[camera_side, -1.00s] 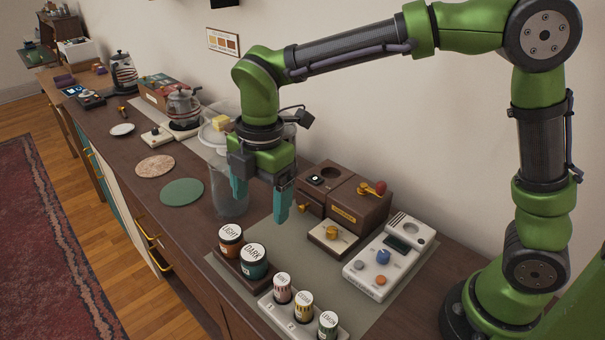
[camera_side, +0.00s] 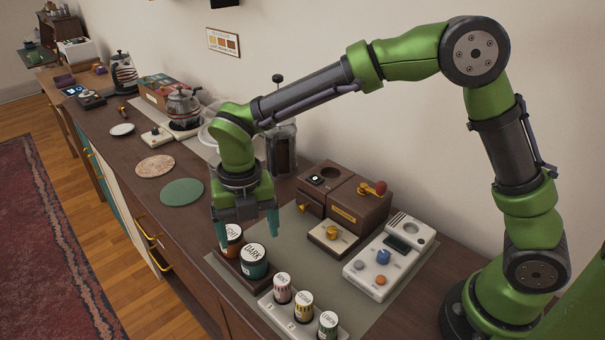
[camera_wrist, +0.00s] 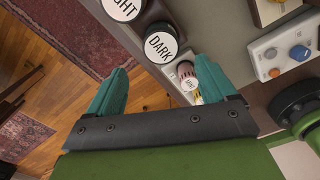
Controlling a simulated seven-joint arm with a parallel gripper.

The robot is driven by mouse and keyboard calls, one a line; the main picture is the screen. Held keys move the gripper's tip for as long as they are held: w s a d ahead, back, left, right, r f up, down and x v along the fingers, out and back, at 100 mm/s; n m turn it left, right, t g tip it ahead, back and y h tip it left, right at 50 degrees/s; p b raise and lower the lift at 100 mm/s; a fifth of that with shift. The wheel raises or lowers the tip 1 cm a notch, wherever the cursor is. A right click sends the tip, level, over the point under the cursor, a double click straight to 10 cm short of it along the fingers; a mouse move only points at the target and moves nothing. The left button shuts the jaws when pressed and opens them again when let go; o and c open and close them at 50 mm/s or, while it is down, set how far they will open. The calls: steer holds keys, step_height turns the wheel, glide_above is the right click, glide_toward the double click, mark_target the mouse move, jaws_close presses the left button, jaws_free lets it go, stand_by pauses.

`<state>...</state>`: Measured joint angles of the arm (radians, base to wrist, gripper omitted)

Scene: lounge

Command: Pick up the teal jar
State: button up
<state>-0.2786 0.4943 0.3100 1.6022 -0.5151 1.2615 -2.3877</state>
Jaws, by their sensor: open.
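The teal jar (camera_side: 254,262) has a white lid marked DARK. It stands upright in a dark wooden holder beside the orange jar (camera_side: 231,241), whose lid reads LIGHT. In the wrist view the teal jar (camera_wrist: 161,46) shows mostly as its lid, just beyond the fingertips. My gripper (camera_side: 247,240) is open and empty, with its teal fingers pointing down above the holder. I cannot tell whether either finger touches a jar.
A white rack with several small labelled jars (camera_side: 303,305) stands close in front of the teal jar. A brown wooden box (camera_side: 356,207) and a white device with knobs (camera_side: 390,259) stand to the right. The counter's front edge is close on the left.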

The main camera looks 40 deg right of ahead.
mark_target(253, 253)
steer(key=f, duration=0.7)
steer(key=shift+w+d+f, duration=0.15)
steer(key=shift+d+f, duration=0.05)
steer(key=shift+f, duration=0.2)
steer(key=c, duration=1.2)
steer(key=shift+r, duration=0.1)
